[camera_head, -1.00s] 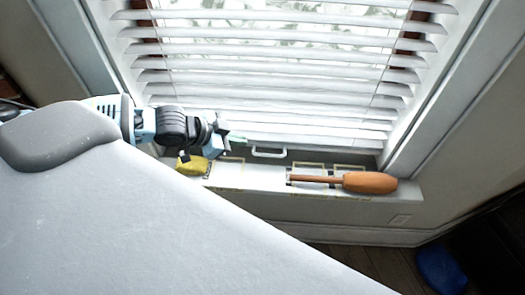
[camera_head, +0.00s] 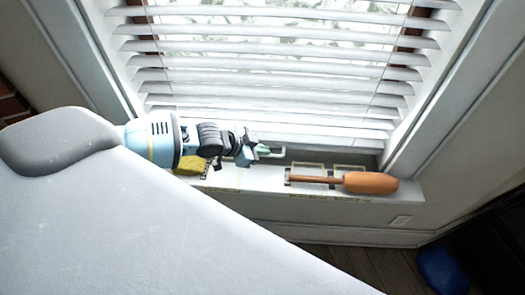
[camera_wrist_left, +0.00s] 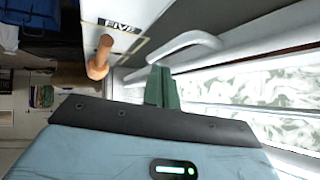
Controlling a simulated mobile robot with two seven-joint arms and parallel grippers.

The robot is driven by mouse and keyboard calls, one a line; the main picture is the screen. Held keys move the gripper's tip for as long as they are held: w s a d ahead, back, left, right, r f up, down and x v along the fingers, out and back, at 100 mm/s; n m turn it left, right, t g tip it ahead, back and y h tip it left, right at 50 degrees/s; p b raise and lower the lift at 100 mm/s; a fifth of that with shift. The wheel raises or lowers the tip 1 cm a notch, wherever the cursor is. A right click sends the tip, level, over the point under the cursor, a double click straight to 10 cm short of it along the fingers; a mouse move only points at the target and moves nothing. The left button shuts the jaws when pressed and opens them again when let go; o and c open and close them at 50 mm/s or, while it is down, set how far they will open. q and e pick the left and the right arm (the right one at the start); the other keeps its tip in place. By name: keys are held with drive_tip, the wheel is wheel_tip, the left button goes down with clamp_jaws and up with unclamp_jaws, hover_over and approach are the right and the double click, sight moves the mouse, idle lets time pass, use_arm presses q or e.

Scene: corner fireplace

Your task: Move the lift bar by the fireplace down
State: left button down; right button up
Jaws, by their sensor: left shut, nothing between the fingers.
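The lift bar (camera_head: 284,152) is a small white handle at the bottom of the window, under the blinds, above the sill. In the left wrist view the white bar (camera_wrist_left: 190,40) curves out just beyond my fingertips. My left gripper (camera_head: 263,149) comes in from the left at sill height, its green fingertips at the bar's left end. It also shows in the left wrist view (camera_wrist_left: 161,85), with the fingers shut together and empty. I cannot tell whether they touch the bar. My right gripper is not in view.
White blinds (camera_head: 270,75) cover the window above. On the sill (camera_head: 270,182) lie a yellow object (camera_head: 190,165) under my left arm and an orange-handled tool (camera_head: 368,183) to the right. A grey-white slanted surface fills the lower left. A blue object (camera_head: 440,270) sits at lower right.

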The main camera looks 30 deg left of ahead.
use_arm(q)
drive_tip(key=shift+w+f, duration=0.1)
drive_tip(key=shift+f, duration=0.45)
